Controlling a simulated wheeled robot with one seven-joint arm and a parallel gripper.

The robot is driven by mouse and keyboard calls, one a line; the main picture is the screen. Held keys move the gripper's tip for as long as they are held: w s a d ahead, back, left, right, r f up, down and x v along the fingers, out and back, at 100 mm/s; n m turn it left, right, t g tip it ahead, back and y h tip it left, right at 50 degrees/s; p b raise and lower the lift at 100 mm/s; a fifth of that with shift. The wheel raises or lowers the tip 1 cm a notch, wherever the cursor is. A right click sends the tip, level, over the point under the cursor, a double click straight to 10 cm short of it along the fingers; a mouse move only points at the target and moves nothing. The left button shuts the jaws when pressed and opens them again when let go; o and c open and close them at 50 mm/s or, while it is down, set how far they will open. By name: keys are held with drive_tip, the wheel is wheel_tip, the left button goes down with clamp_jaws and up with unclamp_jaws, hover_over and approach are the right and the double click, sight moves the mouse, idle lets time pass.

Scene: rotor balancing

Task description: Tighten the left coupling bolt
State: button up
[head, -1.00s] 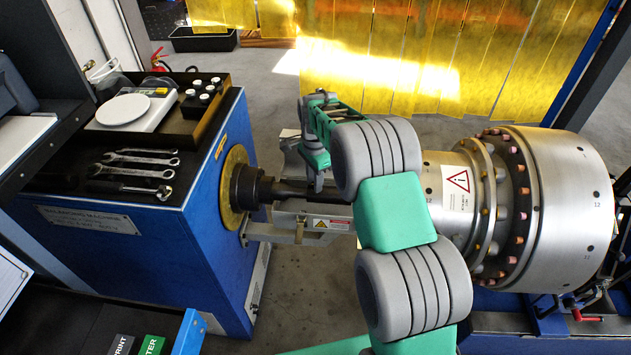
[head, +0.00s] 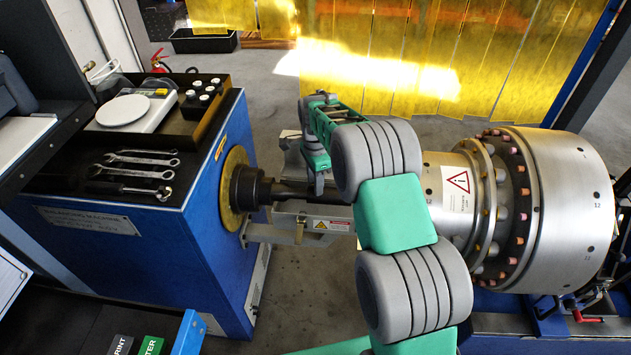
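The dark coupling (head: 250,188) sits on the brass-coloured disc of the blue machine, with a dark shaft (head: 292,192) running right toward the rotor. I cannot make out the left coupling bolt at this size. My gripper (head: 318,190) points down at the shaft, just right of the coupling; its fingertips are small and partly hidden, so I cannot tell whether it is open, touching or holding anything. Several wrenches (head: 140,162) lie on top of the blue machine (head: 190,240).
The large metal rotor (head: 565,195) fills the right side, with a warning label (head: 457,188). A dark tray with a white scale (head: 122,110) and several small white-topped pieces stands at the back of the machine top. Yellow curtains (head: 400,60) hang behind.

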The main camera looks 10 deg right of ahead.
drive_tip(key=shift+o, duration=0.8)
wheel_tip(320, 180, up, 8)
drive_tip(key=shift+f, duration=0.1)
